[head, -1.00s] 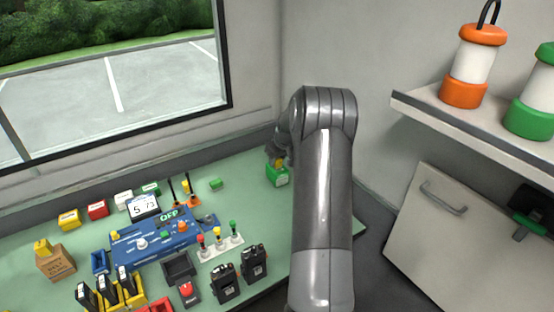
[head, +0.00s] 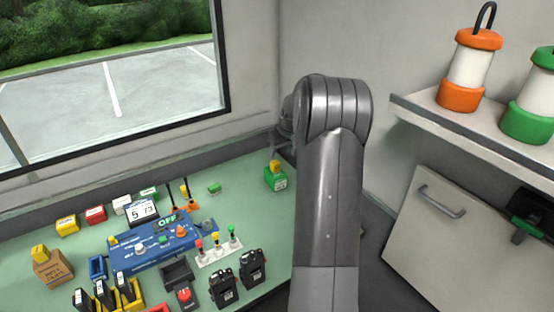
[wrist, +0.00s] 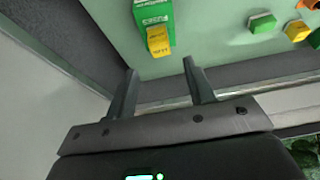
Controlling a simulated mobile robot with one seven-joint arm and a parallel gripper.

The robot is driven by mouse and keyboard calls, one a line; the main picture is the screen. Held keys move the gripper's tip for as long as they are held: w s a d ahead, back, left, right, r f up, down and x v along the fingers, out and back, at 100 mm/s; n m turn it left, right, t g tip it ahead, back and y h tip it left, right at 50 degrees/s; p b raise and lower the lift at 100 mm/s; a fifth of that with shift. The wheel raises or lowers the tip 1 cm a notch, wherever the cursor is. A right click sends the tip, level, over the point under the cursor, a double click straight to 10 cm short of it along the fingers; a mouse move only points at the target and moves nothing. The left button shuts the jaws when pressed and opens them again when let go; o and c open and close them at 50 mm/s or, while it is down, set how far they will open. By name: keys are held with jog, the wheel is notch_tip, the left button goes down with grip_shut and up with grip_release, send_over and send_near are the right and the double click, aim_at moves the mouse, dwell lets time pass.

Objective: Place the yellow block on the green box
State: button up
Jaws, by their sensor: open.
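The green box (head: 275,181) stands on the light green counter near the wall corner in the head view, left of my arm. The yellow block (head: 275,166) sits on top of it. In the wrist view the green box (wrist: 152,14) is at the top, with the yellow block (wrist: 158,41) on its end facing my gripper. My gripper (wrist: 160,80) is open and empty, its two fingers apart, with a visible gap between them and the block. In the head view my gripper is mostly hidden behind my arm.
A small green block (head: 214,189) lies on the counter (head: 240,210) left of the box. A shelf (head: 470,118) with lanterns (head: 470,70) juts out at right.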

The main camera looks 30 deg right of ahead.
jog(key=s+a+r, duration=0.6)
jog(key=a+r, duration=0.2)
jog(key=a, duration=0.2)
jog(key=s+a+r, duration=0.7)
jog(key=a, duration=0.3)
jog(key=s+a, duration=0.6)
jog(key=s, duration=0.5)
jog(key=s+a+t, duration=0.1)
jog(key=s+a, duration=0.6)
jog(key=s, duration=0.4)
jog(key=shift+s+f, duration=0.4)
jog(key=shift+f, duration=0.05)
